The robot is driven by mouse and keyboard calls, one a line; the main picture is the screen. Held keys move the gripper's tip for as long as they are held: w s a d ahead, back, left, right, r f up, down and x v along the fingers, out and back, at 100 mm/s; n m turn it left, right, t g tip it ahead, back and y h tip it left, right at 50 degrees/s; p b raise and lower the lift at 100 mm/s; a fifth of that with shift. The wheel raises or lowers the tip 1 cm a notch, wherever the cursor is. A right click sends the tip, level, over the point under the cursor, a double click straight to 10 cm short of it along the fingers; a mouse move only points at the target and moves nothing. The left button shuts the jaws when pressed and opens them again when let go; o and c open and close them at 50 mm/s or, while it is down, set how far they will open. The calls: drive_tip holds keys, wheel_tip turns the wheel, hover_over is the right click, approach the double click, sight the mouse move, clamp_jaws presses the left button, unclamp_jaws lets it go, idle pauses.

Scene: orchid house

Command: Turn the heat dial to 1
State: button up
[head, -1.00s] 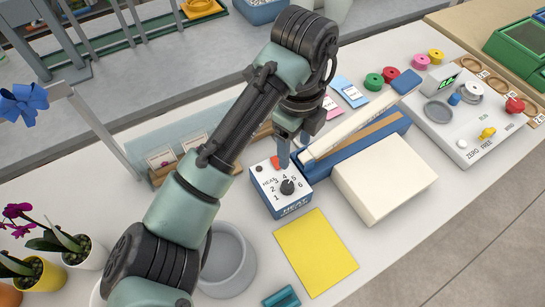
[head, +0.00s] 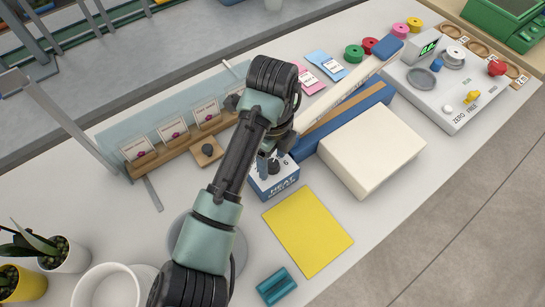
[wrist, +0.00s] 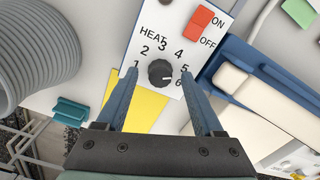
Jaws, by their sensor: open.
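The heat dial, a black round knob (wrist: 160,72), sits on the white face of the heat box (wrist: 150,20), with numbers 1 to 6 around it. Its pale pointer mark seems to face right, towards 5 and 6; the exact number is hard to tell. In the head view the heat box (head: 277,187) is partly hidden by my arm. My gripper (wrist: 160,75) is open, with one blue finger on each side of the knob and gaps visible between. In the head view my gripper (head: 268,150) is over the box.
A red ON/OFF switch (wrist: 203,20) is beside the dial. A blue sealer with a long lever (head: 345,95) and a cream block (head: 371,146) stand right of the box. A yellow sheet (head: 307,232) lies in front. A grey round pot (head: 232,255) is left.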

drive_tip(key=shift+c, duration=0.3)
clamp_jaws()
